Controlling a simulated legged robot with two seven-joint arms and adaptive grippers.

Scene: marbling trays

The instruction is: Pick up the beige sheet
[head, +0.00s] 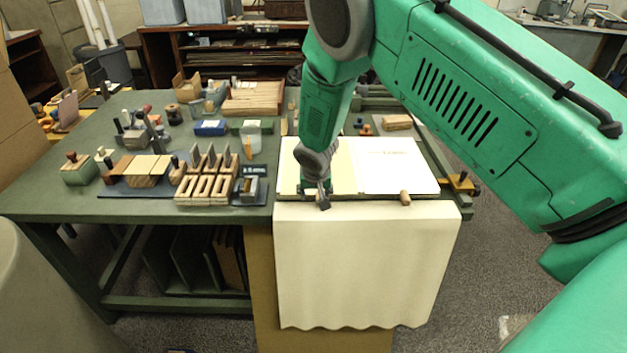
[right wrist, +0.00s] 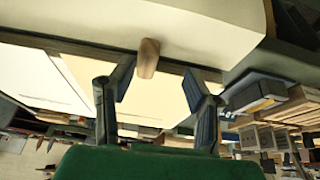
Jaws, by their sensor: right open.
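A large cream-beige sheet (head: 365,265) hangs down over the table's front edge, its lower edge wavy; it also fills the top of the right wrist view (right wrist: 185,18). Flat on the table behind it lie a pale beige sheet (head: 343,160) on the left and a white sheet (head: 400,165) on the right. I cannot tell for certain which beige one the task names. My right gripper (head: 323,197) is at the front edge, above the hanging sheet's top. In the right wrist view its fingers (right wrist: 158,82) are apart, with a wooden peg (right wrist: 148,58) beyond the gap. Nothing is gripped.
A yellow clamp (head: 462,183) is at the right corner. The green table (head: 130,207) holds wooden racks (head: 205,188), a dark mat and blocks on the left. A clear cup (head: 252,138) stands left of my arm.

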